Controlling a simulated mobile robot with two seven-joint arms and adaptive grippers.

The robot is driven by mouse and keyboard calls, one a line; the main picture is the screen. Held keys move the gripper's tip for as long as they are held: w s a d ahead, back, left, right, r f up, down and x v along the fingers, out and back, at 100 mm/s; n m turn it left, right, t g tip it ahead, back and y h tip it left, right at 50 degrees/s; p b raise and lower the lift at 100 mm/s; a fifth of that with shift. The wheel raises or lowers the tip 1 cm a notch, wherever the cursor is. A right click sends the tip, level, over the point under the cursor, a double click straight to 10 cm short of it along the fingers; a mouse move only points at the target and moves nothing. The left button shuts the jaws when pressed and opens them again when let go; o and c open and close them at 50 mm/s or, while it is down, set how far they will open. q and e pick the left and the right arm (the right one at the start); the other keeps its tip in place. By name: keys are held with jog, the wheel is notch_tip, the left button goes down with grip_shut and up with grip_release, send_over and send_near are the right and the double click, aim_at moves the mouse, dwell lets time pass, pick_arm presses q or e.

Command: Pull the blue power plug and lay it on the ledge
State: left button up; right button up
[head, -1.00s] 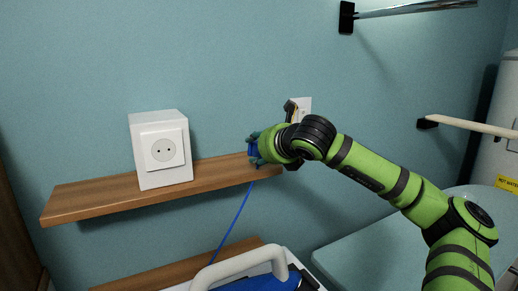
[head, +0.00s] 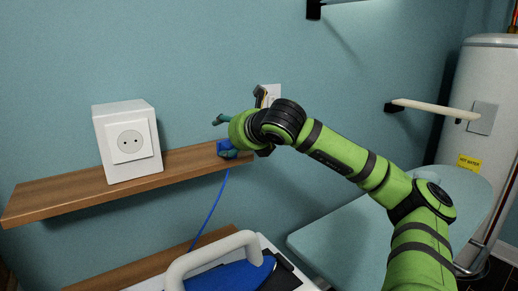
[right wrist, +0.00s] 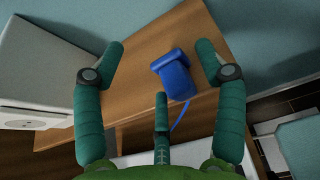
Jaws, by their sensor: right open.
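The blue power plug (head: 221,146) sits at the right end of the wooden ledge (head: 65,192), with its blue cord hanging down over the front edge. In the right wrist view the plug (right wrist: 172,75) rests on the wood between my spread fingers, with no finger visibly closed on it. My right gripper (right wrist: 160,62) is open over the ledge end; in the head view its green fingers are spread above and in front of the plug. A white box with a socket (head: 131,143) stands on the ledge to the left, its socket empty. My left gripper is out of view.
A white wall plate (head: 274,91) is partly hidden behind my right wrist. Below are a white-handled iron (head: 213,252) and a pale teal board (head: 335,240). A white water heater (head: 478,90) stands at the right. The ledge between box and plug is clear.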

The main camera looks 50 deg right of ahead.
jog(key=s+a, duration=0.4)
jog(key=s, duration=0.9)
jog(key=shift+s+r, duration=0.25)
jog(key=shift+r, duration=0.15)
